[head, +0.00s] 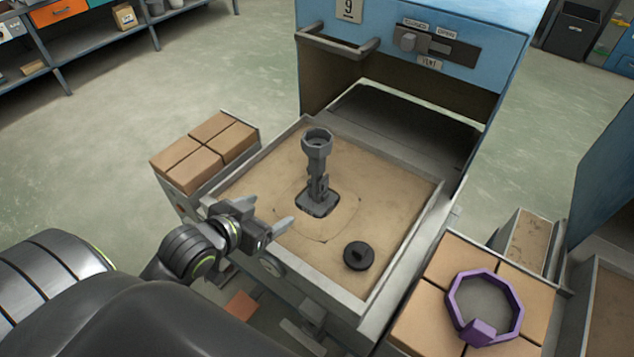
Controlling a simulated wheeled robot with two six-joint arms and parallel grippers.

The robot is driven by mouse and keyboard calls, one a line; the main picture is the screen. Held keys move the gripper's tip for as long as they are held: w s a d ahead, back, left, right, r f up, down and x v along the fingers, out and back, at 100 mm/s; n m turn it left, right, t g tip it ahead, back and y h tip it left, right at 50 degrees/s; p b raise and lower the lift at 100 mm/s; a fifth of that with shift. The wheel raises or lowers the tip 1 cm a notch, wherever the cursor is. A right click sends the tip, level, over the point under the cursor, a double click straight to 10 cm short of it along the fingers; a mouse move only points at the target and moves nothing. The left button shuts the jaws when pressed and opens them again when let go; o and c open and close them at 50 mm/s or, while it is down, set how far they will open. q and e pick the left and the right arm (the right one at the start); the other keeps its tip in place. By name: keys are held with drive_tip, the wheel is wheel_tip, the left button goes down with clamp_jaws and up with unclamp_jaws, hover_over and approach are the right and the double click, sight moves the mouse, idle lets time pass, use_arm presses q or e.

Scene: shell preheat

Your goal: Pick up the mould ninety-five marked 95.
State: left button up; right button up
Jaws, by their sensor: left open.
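No marking 95 is legible in the head view, so I cannot tell which thing is the mould ninety-five. A tall grey piece (317,150) with a cup-like top and a dark square foot stands upright on the sandy bed of the pulled-out drawer (400,190). A small black disc with a knob (358,256) lies on the bed to its lower right. My left gripper (270,214) is open and empty at the drawer's front left edge, left of and nearer than the grey piece, apart from it. My right gripper is not in view.
A purple ring-shaped piece (484,305) lies on tan blocks at the lower right. More tan blocks (205,150) sit in a holder left of the drawer. The blue furnace (440,40) with an open mouth stands behind. The drawer's raised rim surrounds the bed.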

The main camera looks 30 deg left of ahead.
sight(312, 178)
use_arm(q)
drive_tip(key=shift+t+h, duration=0.5)
drive_tip(key=shift+t, duration=0.1)
drive_tip(key=w, duration=0.4)
drive_tip(key=w+d+f, duration=0.1)
drive_tip(key=w, duration=0.3)
drive_tip(key=w+d, duration=0.1)
drive_tip(key=w, duration=0.3)
drive_tip(key=shift+w+f, duration=0.1)
drive_tip(key=shift+f, duration=0.2)
drive_tip(key=shift+f+x, duration=0.15)
drive_tip(key=shift+x, duration=1.35)
drive_tip(key=shift+f+x, duration=0.15)
drive_tip(key=shift+x, duration=1.4)
drive_tip(key=shift+a, duration=0.1)
drive_tip(key=c, duration=1.4)
